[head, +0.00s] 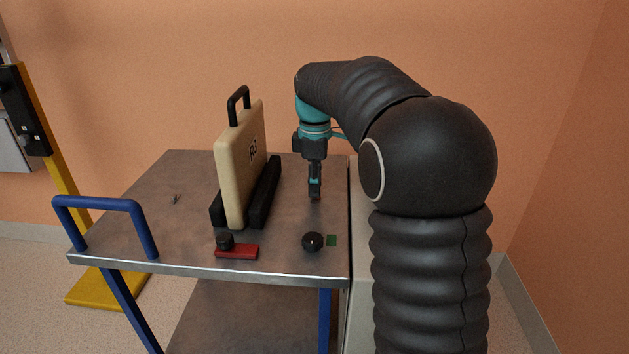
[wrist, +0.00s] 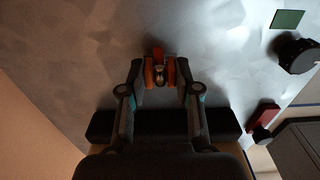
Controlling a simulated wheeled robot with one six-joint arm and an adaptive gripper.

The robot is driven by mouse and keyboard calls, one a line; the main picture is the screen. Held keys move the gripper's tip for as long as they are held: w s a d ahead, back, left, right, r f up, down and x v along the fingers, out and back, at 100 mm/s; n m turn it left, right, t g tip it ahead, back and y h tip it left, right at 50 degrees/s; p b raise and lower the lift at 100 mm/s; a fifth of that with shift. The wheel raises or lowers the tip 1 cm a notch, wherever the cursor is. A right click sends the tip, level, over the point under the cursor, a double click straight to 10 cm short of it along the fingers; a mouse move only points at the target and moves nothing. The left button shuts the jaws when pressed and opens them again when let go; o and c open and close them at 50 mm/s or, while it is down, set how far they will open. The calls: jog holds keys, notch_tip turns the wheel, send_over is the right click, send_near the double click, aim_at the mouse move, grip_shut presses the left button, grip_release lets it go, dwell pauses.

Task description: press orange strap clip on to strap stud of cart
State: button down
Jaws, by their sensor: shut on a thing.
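My gripper (head: 315,193) points down at the cart's metal top (head: 190,170), on its right side, with its tips close to the surface. In the wrist view my gripper (wrist: 160,76) is shut on the orange strap clip (wrist: 150,73), which shows as orange pieces between the fingertips. A small shiny piece (wrist: 159,71) shows between the orange pieces. I cannot tell whether it is the strap stud or part of the clip. In the head view the fingers hide the clip. Whether the clip touches the cart top cannot be told.
A beige case (head: 240,165) stands upright in a black cradle (head: 264,194), left of my gripper. A red block (head: 238,252) with a black knob, a black round knob (head: 312,242) and a green square (head: 331,240) lie near the front edge. A blue handle (head: 100,203) rises at left.

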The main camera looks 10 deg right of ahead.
jog(key=shift+f, duration=0.35)
dwell(0.3)
jog(key=shift+f+b, duration=0.3)
jog(key=shift+f, duration=0.05)
jog(key=c, duration=0.7)
grip_release()
jog(key=shift+c, duration=0.2)
